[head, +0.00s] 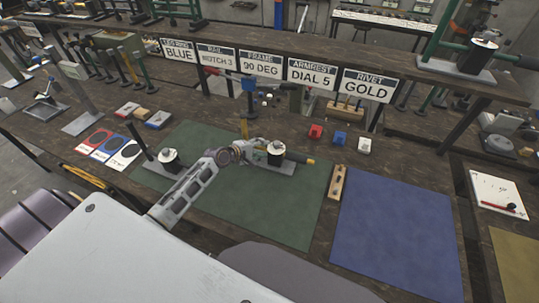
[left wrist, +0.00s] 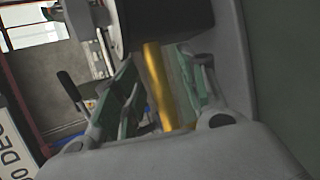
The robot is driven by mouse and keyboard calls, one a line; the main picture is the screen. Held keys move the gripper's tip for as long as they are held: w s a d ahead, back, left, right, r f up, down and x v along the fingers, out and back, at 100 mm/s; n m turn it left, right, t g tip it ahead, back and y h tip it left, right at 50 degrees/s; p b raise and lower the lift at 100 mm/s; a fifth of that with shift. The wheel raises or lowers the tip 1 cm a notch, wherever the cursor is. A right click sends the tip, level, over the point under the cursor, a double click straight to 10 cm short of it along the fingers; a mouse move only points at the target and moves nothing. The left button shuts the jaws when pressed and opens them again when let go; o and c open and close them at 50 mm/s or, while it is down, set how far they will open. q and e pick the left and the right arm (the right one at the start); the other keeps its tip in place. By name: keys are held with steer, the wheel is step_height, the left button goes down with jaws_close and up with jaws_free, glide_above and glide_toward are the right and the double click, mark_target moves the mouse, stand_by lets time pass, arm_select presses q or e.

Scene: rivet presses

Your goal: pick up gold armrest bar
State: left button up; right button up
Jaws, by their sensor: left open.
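A gold bar (left wrist: 158,85) lies between the two fingers of my left gripper (left wrist: 155,98) in the left wrist view. Its upper end meets a dark drum-shaped part. In the head view my left arm reaches over the green mat, and the left gripper (head: 250,151) is beside a black cylinder (head: 276,153) on a grey plate. The gripper is open, with a finger on each side of the bar; contact cannot be told. A short gold upright piece (head: 244,128) shows just behind the gripper; I cannot tell whether it is the same bar. My right gripper is out of view.
A second black cylinder (head: 168,158) stands on a plate at the left of the green mat (head: 290,215). A blue mat (head: 395,235) lies to the right, bare. Red, blue and white blocks sit behind it. A sign row (head: 290,70) hangs from the rear shelf.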

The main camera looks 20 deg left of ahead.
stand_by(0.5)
arm_select(q)
jaws_close()
